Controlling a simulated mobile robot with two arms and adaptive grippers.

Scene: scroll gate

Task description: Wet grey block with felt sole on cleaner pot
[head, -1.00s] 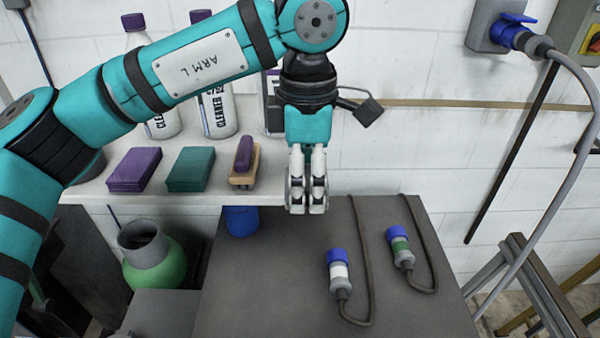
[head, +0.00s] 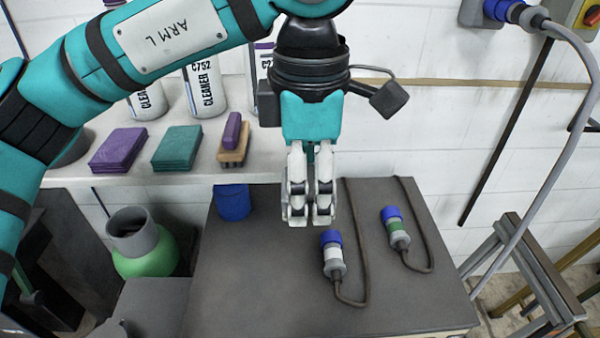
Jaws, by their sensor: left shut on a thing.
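My left gripper (head: 310,217) points down over the back part of the dark grey bench top, with its fingers close together. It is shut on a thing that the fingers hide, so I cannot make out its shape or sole. No separate grey block with a felt sole shows elsewhere. Which vessel is the cleaner pot is not clear. A blue pot (head: 232,203) stands at the bench's back left, left of the gripper and apart from it. A green vessel with a grey neck (head: 143,252) stands further left, lower down. My right gripper is not in view.
The pale shelf (head: 215,177) holds cleaner bottles (head: 206,92), a purple pad stack (head: 118,149), a teal pad stack (head: 177,147) and a purple-handled brush (head: 233,140). Two corded connectors, white-banded (head: 333,255) and green-banded (head: 397,230), lie on the bench (head: 250,280). Its front left is clear.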

